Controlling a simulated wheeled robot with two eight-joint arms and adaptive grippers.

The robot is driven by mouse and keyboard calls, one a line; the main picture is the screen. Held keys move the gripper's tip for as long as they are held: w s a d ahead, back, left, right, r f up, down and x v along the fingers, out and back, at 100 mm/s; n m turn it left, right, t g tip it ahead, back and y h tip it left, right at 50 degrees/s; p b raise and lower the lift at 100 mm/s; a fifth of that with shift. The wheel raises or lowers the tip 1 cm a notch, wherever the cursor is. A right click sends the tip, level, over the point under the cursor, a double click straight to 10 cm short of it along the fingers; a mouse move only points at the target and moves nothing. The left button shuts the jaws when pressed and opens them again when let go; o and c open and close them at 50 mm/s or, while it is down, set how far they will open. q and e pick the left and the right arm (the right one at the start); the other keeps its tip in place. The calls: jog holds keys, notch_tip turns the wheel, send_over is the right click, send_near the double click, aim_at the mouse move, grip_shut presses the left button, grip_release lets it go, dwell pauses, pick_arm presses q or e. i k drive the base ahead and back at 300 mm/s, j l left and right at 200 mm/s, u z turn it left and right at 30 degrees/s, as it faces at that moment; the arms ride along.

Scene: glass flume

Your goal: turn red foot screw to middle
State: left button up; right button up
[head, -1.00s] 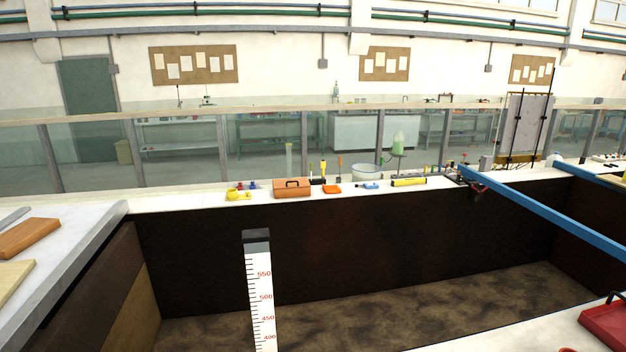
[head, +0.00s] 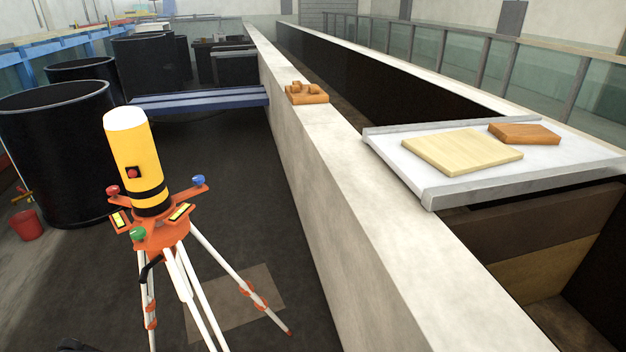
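A yellow cylindrical instrument (head: 134,155) with a white top stands on an orange three-armed base (head: 163,236) on a tripod with white legs (head: 187,285), left of the wall. The red foot screw (head: 113,190) is a small knob on the base's left arm. The blue foot screw (head: 198,180) is on the right arm and the green foot screw (head: 137,233) is at the front. Two yellow level vials (head: 181,212) lie on the base; their bubbles are too small to read. Neither of my grippers can be made out in the head view.
A long pale concrete wall (head: 315,165) runs right of the tripod, with an orange-brown block piece (head: 307,93) on it. Large black tanks (head: 60,150) and a red bucket (head: 27,225) stand at left. Dark floor between tripod and wall looks clear.

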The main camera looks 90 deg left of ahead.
aim_at(112, 190)
jog(key=l+u, duration=0.15)
jog(key=u, duration=1.6)
jog(key=i+j+u, duration=0.1)
jog(key=u, duration=2.15)
